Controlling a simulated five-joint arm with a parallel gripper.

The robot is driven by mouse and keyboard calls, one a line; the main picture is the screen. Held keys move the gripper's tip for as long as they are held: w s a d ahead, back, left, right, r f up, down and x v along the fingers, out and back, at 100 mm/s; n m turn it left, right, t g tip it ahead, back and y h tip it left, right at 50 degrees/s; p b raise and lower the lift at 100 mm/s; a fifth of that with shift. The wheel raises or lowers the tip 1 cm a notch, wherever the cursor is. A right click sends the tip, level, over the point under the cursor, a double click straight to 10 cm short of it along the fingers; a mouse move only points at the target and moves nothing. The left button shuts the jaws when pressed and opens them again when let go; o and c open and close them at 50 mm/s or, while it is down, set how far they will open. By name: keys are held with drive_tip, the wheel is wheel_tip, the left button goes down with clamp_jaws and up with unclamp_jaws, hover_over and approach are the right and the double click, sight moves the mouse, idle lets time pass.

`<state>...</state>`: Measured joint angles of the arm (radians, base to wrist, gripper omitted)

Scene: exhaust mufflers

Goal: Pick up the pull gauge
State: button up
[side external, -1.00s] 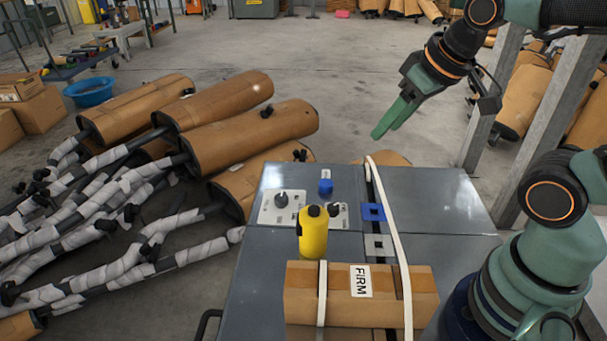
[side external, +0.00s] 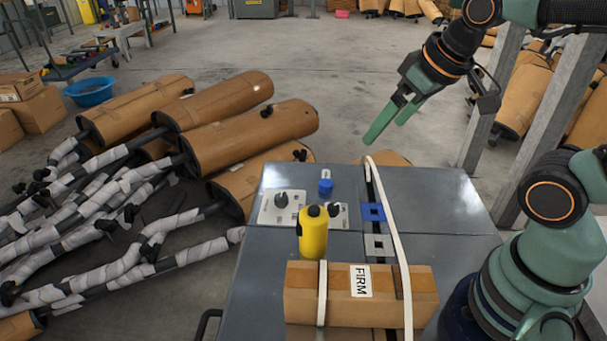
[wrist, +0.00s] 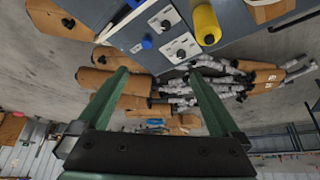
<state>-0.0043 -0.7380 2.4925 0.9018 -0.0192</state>
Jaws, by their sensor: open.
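A yellow upright body with a black top (side external: 313,232), which looks like the pull gauge, stands on the grey bench top behind the taped carton. It also shows at the top of the wrist view (wrist: 205,22). My gripper (side external: 383,132) is open and empty, in the air above and beyond the bench's back edge, well apart from the yellow body. In the wrist view its two green fingers (wrist: 158,75) are spread, with nothing between them in their grasp.
A carton labelled FIRM (side external: 400,283) lies at the bench's front, with a white strap (side external: 388,205) running back from it. Two knob panels (side external: 283,208), a small blue part (side external: 326,187) and a blue square plate (side external: 373,212) are nearby. The bench's right part (side external: 440,195) is clear.

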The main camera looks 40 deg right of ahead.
drive_tip(key=w+a+f+n+g, duration=0.35)
drive_tip(key=a+n, duration=0.25)
drive_tip(key=n, duration=0.4)
drive_tip(key=n+g, duration=0.2)
drive_tip(key=n, duration=0.5)
approach(313, 222)
drive_tip(key=shift+w+d, duration=0.85)
drive_tip(key=shift+w, duration=0.1)
drive_tip(key=shift+a+f+n, duration=0.1)
drive_tip(key=shift+f+n, duration=0.15)
drive_tip(key=shift+n, duration=0.15)
drive_tip(key=f, duration=1.2)
drive_tip(key=shift+s, duration=0.2)
drive_tip(key=shift+r, duration=0.1)
drive_tip(key=c, duration=1.5)
